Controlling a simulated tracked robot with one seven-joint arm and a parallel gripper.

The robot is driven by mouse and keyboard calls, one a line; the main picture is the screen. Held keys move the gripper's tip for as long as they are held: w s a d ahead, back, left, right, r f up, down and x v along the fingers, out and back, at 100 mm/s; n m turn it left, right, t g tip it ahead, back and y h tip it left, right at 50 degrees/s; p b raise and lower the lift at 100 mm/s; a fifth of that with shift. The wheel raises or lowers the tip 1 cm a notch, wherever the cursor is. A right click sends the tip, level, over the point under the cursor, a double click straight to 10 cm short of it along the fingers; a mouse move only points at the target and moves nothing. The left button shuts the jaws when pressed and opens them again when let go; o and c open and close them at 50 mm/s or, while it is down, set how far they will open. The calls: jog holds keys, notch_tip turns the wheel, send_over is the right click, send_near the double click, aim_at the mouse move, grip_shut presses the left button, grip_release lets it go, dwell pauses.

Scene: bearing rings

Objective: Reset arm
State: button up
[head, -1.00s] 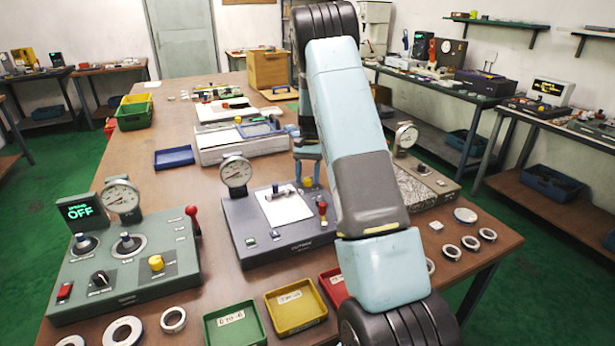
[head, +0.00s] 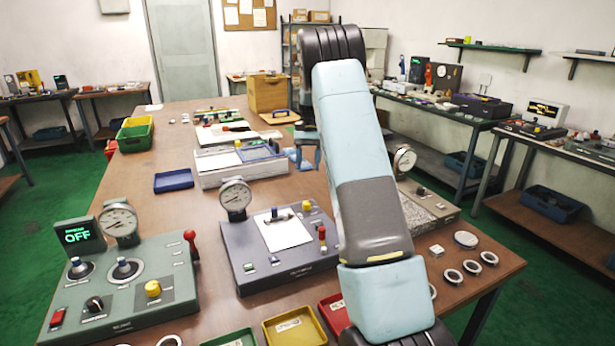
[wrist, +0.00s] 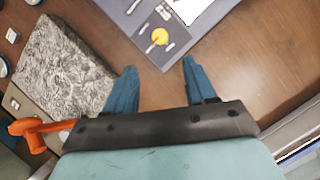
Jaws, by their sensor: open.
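My gripper (head: 305,166) has two blue fingers. In the head view it is above the bench, behind the middle grey gauge box (head: 280,260), partly hidden by my arm. The wrist view shows the two fingers (wrist: 163,75) spread apart with nothing between them. Below them lie bare brown bench top (wrist: 150,95) and the corner of a grey panel with a yellow knob (wrist: 159,36). My arm crosses the right centre of the head view, bent upward.
A green-grey control box (head: 125,290) showing OFF stands at front left. Red (head: 335,312) and yellow (head: 293,328) trays and several rings (head: 471,267) lie near the front edge. A white case (head: 235,172), blue tray (head: 174,182) and wooden box (head: 267,92) stand further back. A speckled grey block (wrist: 62,68) is beside the gripper.

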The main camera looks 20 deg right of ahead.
jog(key=shift+w+d+r, duration=0.1)
jog(key=shift+w+r, duration=0.1)
jog(key=shift+r, duration=0.25)
jog(key=s+a+r+n+t+h, duration=0.1)
jog(key=s+a+r+n+t, duration=0.1)
jog(key=s+a+r, duration=0.5)
jog(key=s+a+r+n+t, duration=0.1)
jog(key=s+a+r+t, duration=0.15)
jog(key=s+r, duration=0.85)
jog(key=s+a+f+n+t, duration=0.1)
jog(key=s+a+n+t, duration=0.1)
jog(key=s, duration=1)
jog(key=s+a+n+t+h, duration=0.1)
jog(key=s+a, duration=0.4)
jog(key=s, duration=0.8)
jog(key=shift+s+a+f+n+t, duration=0.15)
jog(key=shift+f+n+t, duration=0.3)
jog(key=shift+t, duration=0.6)
